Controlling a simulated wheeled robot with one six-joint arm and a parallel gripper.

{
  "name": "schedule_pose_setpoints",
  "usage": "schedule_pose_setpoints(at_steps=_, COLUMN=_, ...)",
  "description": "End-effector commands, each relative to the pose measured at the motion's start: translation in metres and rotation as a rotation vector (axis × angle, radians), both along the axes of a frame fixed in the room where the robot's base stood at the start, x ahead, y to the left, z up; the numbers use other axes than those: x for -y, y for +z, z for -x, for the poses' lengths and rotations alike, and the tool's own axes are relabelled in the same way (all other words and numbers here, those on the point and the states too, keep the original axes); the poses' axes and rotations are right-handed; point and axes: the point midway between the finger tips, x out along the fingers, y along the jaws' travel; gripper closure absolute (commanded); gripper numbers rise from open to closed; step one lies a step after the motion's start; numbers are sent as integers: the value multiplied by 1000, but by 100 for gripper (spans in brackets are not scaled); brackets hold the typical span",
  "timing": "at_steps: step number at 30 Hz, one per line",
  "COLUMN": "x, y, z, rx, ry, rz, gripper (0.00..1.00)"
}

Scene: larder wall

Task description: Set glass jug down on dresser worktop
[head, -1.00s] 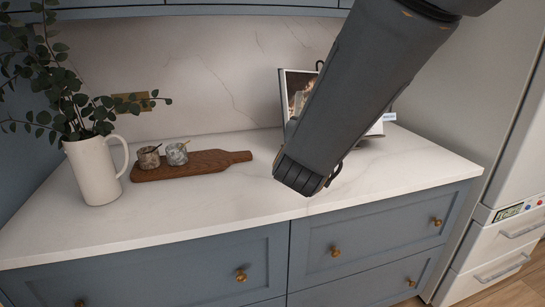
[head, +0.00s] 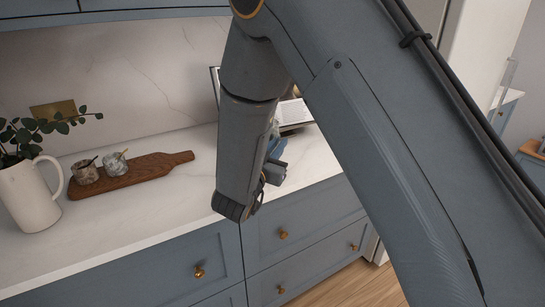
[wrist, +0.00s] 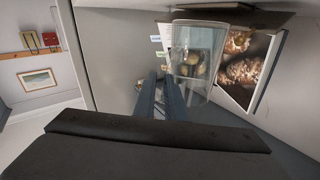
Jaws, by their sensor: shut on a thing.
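The clear glass jug (wrist: 201,62) shows in the wrist view, just beyond my fingers and in front of an open book. My gripper (wrist: 166,98) is shut on the jug, at its near side; the exact contact is hard to see. In the head view my gripper (head: 275,168) is above the right part of the pale marble dresser worktop (head: 125,225). My arm hides most or all of the jug there. I cannot tell whether its base touches the worktop.
An open cookbook (head: 296,113) stands at the back of the worktop behind my wrist. To the left are a wooden board (head: 150,172) with two small stone pots and a white jug (head: 28,197) of leafy stems. Bare worktop lies along the front.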

Motion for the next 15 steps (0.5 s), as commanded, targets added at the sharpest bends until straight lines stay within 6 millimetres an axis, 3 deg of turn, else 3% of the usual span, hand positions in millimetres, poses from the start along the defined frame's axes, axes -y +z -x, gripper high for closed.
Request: schedule_pose_setpoints(at_steps=15, x=0, y=-43, z=0, rx=2, ry=0, rz=0, gripper=100)
